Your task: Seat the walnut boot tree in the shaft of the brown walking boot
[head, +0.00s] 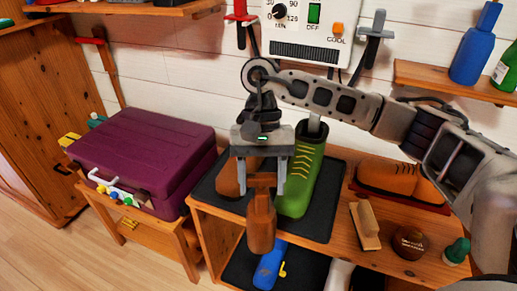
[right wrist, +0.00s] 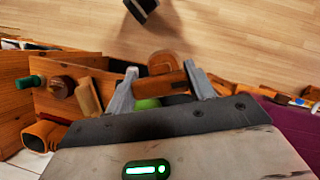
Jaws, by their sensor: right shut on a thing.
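My right gripper (head: 261,186) is shut on the walnut boot tree (head: 261,222), gripping its crossbar; the thicker brown block hangs below the fingers. The right wrist view also shows the boot tree (right wrist: 163,63) between the two grey fingers (right wrist: 160,84). A brown boot (head: 227,178), which looks like the walking boot, stands on the dark mat behind and left of the gripper. The gripper and tree partly hide it, and its shaft opening is not clearly visible. The tree appears in front of the boot, outside its shaft. My left gripper is not in view.
A green laced boot (head: 304,172) stands close right of the gripper on the dark mat (head: 323,215). A brush (head: 366,225), round tin (head: 409,242) and orange-brown shoes (head: 391,177) occupy the bench's right. A purple suitcase (head: 145,155) lies left. A wall dryer (head: 306,30) hangs above.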

